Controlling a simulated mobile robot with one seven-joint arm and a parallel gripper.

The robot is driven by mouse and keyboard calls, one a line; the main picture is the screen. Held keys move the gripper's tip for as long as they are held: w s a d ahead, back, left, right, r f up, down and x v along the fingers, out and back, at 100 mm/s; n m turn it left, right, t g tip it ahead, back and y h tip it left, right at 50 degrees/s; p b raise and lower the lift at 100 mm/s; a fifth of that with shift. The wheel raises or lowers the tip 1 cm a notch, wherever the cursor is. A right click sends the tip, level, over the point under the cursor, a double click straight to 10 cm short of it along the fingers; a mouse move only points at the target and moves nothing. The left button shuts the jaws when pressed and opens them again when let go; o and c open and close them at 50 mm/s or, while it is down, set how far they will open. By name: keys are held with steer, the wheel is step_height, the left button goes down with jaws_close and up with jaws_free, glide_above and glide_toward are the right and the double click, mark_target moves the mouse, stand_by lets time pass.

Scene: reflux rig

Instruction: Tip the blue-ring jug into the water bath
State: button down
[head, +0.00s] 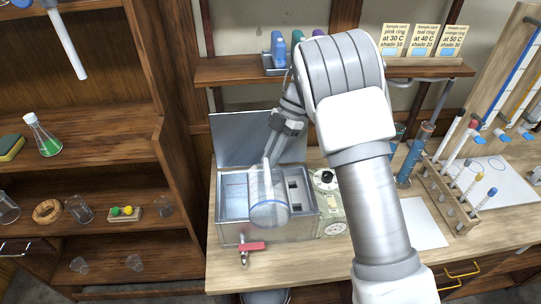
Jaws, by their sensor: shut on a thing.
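The blue-ring jug (268,212) is clear with a blue band near its lower end. It is in the middle of the head view, over the water bath. My gripper (270,150) is shut on the jug at its upper side. The water bath (234,232) is a metal box on the bench with a raised lid (238,138) behind it. The jug hides part of the bath's opening, and I cannot tell how far the jug is tilted or whether it holds liquid.
A red-handled tap (250,246) sticks out at the bath's front. A dial unit (330,205) stands close at its right. A tube rack (445,190) is farther right. Wooden shelves (90,240) with glassware stand at the left. Sample cards (424,40) stand on the back shelf.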

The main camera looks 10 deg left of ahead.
steer(key=shift+w, duration=0.1)
steer(key=shift+w+a+g, duration=0.2)
steer(key=shift+w+g, duration=0.5)
steer(key=shift+w, duration=0.15)
stand_by(0.9)
steer(key=shift+w+a+f+m+g, duration=0.1)
steer(key=shift+w+m+g, duration=0.05)
steer(key=shift+w+g, duration=0.25)
steer(key=shift+w+a+f+m+g, duration=0.15)
steer(key=shift+w+g, duration=0.15)
steer(key=shift+w, duration=0.15)
